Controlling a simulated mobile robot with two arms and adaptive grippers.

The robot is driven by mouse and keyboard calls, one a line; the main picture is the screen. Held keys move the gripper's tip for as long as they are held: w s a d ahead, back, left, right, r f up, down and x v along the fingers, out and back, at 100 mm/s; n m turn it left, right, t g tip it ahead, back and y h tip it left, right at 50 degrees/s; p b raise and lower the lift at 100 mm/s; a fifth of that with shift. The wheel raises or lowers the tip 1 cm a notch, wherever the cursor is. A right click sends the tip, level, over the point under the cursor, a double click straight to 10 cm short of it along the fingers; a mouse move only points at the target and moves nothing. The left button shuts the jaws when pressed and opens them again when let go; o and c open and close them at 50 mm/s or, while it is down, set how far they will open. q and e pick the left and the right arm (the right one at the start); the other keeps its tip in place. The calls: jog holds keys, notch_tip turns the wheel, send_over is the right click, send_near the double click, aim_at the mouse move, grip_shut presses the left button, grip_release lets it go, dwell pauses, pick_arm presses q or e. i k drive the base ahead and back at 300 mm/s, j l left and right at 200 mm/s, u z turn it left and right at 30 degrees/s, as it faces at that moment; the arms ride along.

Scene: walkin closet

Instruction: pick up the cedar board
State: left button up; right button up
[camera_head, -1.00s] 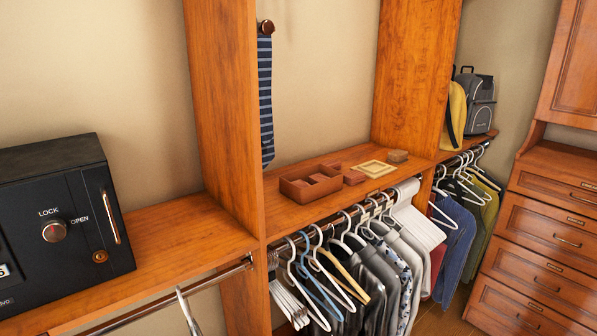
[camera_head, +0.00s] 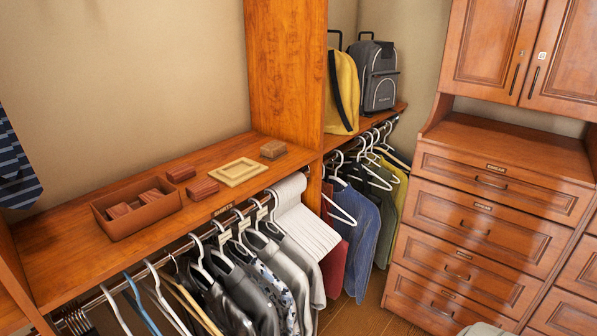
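Several small reddish-brown wooden pieces are on the shelf (camera_head: 85,262). Two of them, a back piece (camera_head: 181,173) and a front piece (camera_head: 203,189), lie between the brown open box (camera_head: 128,224) and a flat tan framed piece (camera_head: 238,171). A stacked brown block (camera_head: 273,149) lies at the right, near the upright panel. More wooden pieces lie inside the box. I cannot tell for sure which piece is the cedar board. Neither of my grippers is in view.
Clothes on hangers (camera_head: 210,287) hang from the rod below the shelf front. An upright panel (camera_head: 285,75) bounds the shelf at right. Beyond it stand a yellow bag (camera_head: 342,95) and a grey backpack (camera_head: 380,80). Drawers (camera_head: 480,222) stand at right. A striped tie (camera_head: 15,165) hangs at left.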

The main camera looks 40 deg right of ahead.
aim_at(327, 188)
jog(key=l+u, duration=0.2)
jog(key=l, duration=2.3)
